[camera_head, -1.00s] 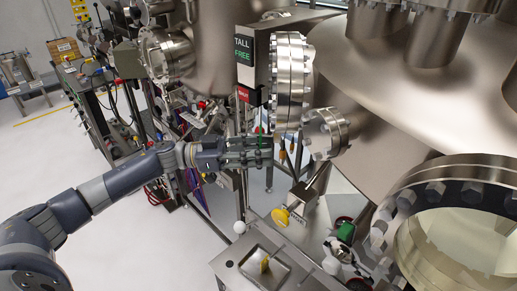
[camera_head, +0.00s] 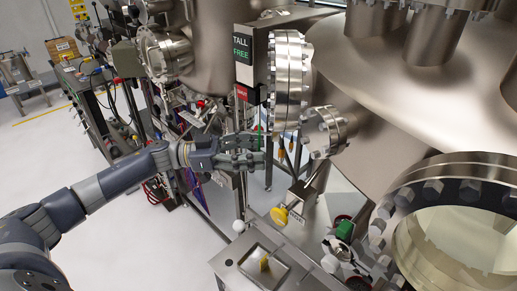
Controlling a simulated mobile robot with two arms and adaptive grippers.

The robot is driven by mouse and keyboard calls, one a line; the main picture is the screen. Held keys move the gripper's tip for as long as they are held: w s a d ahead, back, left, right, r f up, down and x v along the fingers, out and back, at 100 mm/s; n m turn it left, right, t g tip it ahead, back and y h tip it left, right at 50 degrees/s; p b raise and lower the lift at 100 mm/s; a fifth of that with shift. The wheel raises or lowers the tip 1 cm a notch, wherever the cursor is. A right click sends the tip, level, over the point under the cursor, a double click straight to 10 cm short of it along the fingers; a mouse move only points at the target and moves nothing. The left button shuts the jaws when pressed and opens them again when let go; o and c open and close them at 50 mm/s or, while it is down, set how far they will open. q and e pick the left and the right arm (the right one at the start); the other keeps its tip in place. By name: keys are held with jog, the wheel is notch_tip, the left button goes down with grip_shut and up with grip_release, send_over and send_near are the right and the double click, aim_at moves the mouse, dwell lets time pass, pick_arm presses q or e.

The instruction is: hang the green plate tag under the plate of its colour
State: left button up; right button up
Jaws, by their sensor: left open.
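A box on the chamber carries a green plate (camera_head: 242,47) reading FREE, below a dark plate (camera_head: 241,27) reading TALL, with a small red plate (camera_head: 242,92) lower down. The green tag (camera_head: 259,134) shows edge-on as a thin upright green strip below the box, near the red plate's lower right. What it hangs from is too small to tell. My left gripper (camera_head: 257,150) is open, with its fingertips at the strip's lower end; I cannot tell whether they touch it. My right gripper is out of view.
A metal tray (camera_head: 228,268) at the bottom holds a small yellow piece (camera_head: 264,264). A yellow knob (camera_head: 279,216) and a green part (camera_head: 344,230) stand nearby. Bolted flanges (camera_head: 291,75) and the large chamber (camera_head: 430,100) fill the right. Open floor lies left.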

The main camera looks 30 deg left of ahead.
pick_arm(q)
jog(key=r+v, duration=0.1)
jog(key=v, duration=0.9)
jog(key=shift+a+f, duration=0.4)
jog(key=shift+f, duration=0.1)
jog(key=shift+s, duration=0.15)
